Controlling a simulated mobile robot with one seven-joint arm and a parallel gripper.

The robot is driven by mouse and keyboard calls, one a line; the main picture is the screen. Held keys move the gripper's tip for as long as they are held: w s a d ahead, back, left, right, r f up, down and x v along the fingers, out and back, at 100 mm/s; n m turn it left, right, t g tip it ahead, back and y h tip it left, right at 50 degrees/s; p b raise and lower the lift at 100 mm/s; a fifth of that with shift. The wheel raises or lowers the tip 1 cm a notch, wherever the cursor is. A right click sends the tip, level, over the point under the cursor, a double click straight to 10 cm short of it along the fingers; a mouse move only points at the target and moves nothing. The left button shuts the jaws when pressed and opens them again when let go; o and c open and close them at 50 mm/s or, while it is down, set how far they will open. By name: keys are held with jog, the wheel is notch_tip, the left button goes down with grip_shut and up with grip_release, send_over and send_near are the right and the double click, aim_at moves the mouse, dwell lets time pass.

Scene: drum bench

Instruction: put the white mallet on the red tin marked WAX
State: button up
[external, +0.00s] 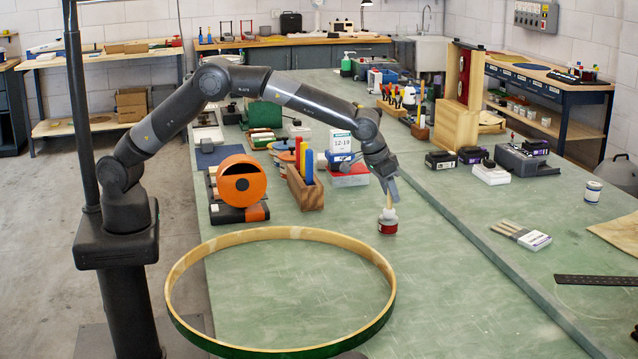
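The white mallet (388,214) is upright, its pale head down and its light wooden handle pointing up. Its head is directly over the red tin (388,227), touching it or very nearly so; I cannot tell which. The tin stands on the green bench top, and its WAX marking is too small to read. My gripper (389,197) points down at the top of the mallet handle, with its fingers around or beside it. The fingers are too small here to show whether they grip the handle.
A large wooden hoop (285,232) lies in front on the bench. To the left are an orange drum-shaped reel (240,181) and a wooden holder (304,188) with coloured pieces. A red-and-white box (348,175) stands behind. The bench right of the tin is clear up to a seam.

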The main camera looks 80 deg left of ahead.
jog(key=v, duration=1.1)
jog(key=s+a+r, duration=0.6)
jog(key=s+a, duration=0.4)
jog(key=s+a+r, duration=0.6)
jog(key=s+a, duration=0.3)
jog(key=s, duration=0.2)
jog(key=s+a+f, duration=0.2)
jog(key=s, duration=0.6)
jog(key=s+a+f, duration=0.2)
jog(key=s+a, duration=0.1)
jog(key=s, duration=0.5)
jog(key=s+a+f+t, duration=0.1)
jog(key=s+a+f, duration=0.2)
jog(key=s, duration=0.5)
jog(key=shift+a+m, duration=0.2)
jog(key=shift+m, duration=0.2)
jog(key=shift+r, duration=0.1)
